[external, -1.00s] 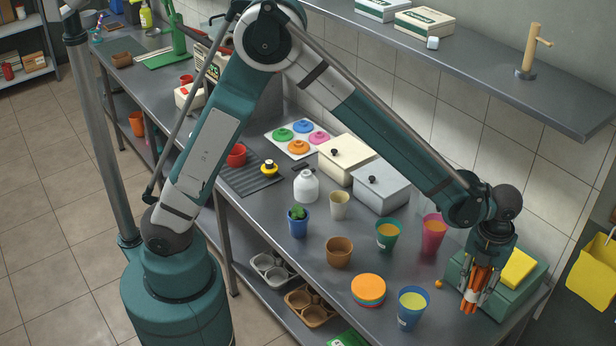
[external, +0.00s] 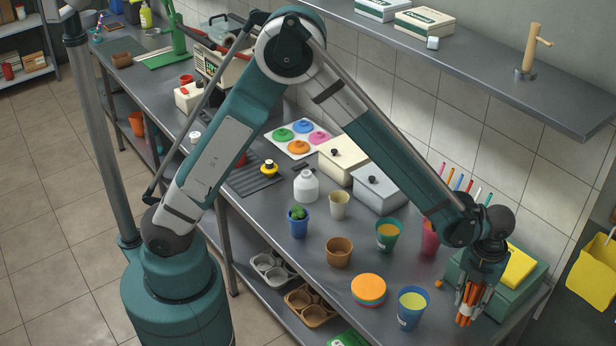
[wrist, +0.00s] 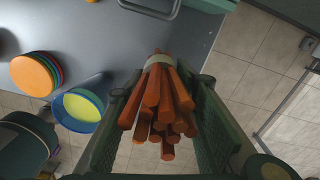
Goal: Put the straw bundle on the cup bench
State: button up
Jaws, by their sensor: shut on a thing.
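The straw bundle (external: 468,305) is a set of orange-brown sticks. A pale band (wrist: 159,60) around it shows in the wrist view. My gripper (external: 476,290) is shut on the bundle, with the bundle between its two fingers in the wrist view (wrist: 150,110). The sticks point down in the external view, slightly tilted. The grey metal bench (external: 335,285) carries several cups. The bundle is near its right end, right of the blue cup (external: 412,308). I cannot tell whether the bundle touches the bench.
A green box with a yellow sponge (external: 520,266) is just right of my gripper. A stack of coloured discs (external: 369,288) and a teal cup (external: 388,235) stand to the left. Several coloured sticks (external: 460,182) show behind my arm. The bench edge and tiled floor (wrist: 250,85) are close.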

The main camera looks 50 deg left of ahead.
aim_at(466, 311)
jog(key=shift+f, duration=0.2)
jog(key=shift+f, duration=1.9)
jog(key=shift+f, duration=0.15)
jog(key=o, duration=0.9)
jog(key=shift+r, duration=0.2)
jog(key=shift+r, duration=6)
